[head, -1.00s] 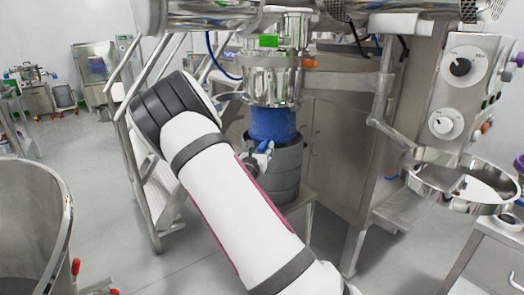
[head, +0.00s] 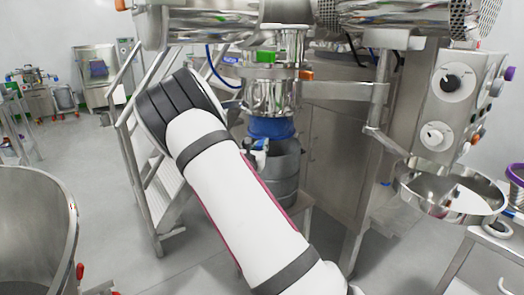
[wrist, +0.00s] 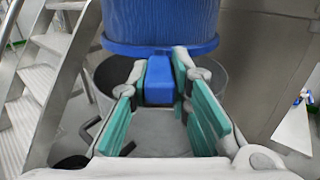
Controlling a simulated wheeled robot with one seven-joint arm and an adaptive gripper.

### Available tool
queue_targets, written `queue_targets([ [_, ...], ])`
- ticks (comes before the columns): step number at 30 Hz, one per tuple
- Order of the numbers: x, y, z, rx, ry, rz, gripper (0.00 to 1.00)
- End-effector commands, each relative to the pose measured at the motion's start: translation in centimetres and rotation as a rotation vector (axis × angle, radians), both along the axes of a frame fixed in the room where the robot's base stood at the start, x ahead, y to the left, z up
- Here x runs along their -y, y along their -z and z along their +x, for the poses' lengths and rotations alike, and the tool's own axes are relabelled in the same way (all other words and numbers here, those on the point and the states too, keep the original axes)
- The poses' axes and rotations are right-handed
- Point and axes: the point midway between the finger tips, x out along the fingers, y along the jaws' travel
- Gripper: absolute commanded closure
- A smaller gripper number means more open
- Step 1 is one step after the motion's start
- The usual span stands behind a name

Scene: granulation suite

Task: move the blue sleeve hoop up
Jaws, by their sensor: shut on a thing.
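The blue sleeve (head: 270,126) hangs below the steel outlet, bunched short, and its blue hoop (wrist: 113,46) rings its lower end. The hoop is above the open mouth of a grey drum (head: 286,167), with a gap between them. A blue tab (wrist: 159,82) projects from the hoop toward me. My gripper (wrist: 160,68) is shut on this tab, one teal-padded finger on each side. In the head view my gripper (head: 257,148) shows small beside the hoop, partly hidden by my arm. The far side of the hoop is hidden.
Steel steps (head: 160,185) stand left of the drum. A steel cabinet (head: 335,150) is behind to the right, with a round steel bowl (head: 450,192) farther right. A large steel vessel (head: 35,230) is at front left. Open floor shows between vessel and steps.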

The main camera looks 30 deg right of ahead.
Motion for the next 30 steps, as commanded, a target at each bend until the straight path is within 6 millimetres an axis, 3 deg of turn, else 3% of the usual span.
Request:
queue_targets([
  [1, 0.1, -1.6, -0.2, 0.007, 0.001, -0.004, 1.0],
  [9, 0.1, -5.6, -0.1, 0.009, 0.001, -0.004, 1.0],
  [23, 0.1, -6.7, 0.1, 0.011, 0.0, -0.009, 1.0],
  [24, 0.1, -6.7, 0.1, 0.013, 0.0, -0.009, 0.8],
  [26, 0.1, -6.7, 0.1, 0.011, 0.0, -0.009, 0.66],
  [27, 0.1, -6.6, 0.1, 0.01, 0.0, -0.007, 0.62],
  [30, 0.0, -6.5, 0.1, 0.007, 0.0, -0.006, 0.62],
])
